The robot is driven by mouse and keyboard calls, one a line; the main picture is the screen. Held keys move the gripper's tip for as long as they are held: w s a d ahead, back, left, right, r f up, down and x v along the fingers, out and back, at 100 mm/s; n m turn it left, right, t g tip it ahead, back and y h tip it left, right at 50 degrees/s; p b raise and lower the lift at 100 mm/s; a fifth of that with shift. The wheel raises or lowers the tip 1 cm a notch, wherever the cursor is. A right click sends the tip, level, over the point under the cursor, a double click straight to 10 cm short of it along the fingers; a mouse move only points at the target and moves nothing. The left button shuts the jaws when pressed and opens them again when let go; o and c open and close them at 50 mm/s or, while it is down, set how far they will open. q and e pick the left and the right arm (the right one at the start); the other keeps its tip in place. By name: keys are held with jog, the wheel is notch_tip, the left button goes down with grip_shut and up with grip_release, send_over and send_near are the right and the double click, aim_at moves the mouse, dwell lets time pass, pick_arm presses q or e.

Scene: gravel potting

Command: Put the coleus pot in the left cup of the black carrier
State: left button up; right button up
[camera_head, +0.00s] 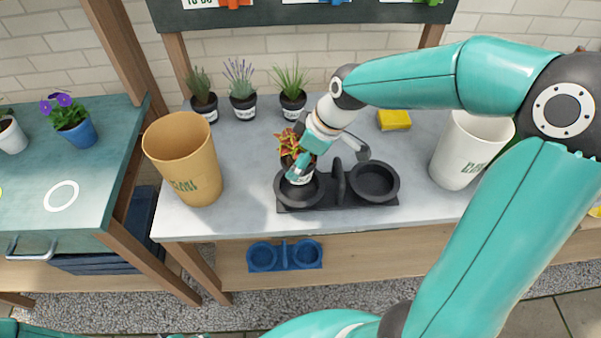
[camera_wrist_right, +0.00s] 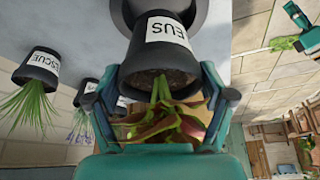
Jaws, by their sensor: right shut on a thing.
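The coleus pot (camera_head: 299,177) is small and dark with a white label and red-yellow leaves. My right gripper (camera_head: 304,160) is shut on it. The pot is upright at the left cup (camera_head: 281,194) of the black carrier (camera_head: 340,203); its base overlaps the cup, and I cannot tell whether it rests on the cup's floor. The carrier's right cup (camera_head: 375,181) is empty. In the right wrist view the coleus pot (camera_wrist_right: 168,62) is between the fingers (camera_wrist_right: 165,96), with the dark cup ring (camera_wrist_right: 199,12) around its far end. My left gripper is not in view.
A tan pot (camera_head: 182,155) stands left of the carrier, a white pot (camera_head: 460,150) right of it. Several potted plants (camera_head: 243,108) line the back, with a yellow block (camera_head: 394,120) behind the carrier. A blue carrier (camera_head: 285,255) sits on the lower shelf.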

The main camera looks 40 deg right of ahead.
aim_at(313, 159)
notch_tip(313, 159, down, 6)
jog(key=shift+r, duration=0.1)
dwell(0.4)
jog(key=o, duration=1.3)
jog(key=v, duration=1.2)
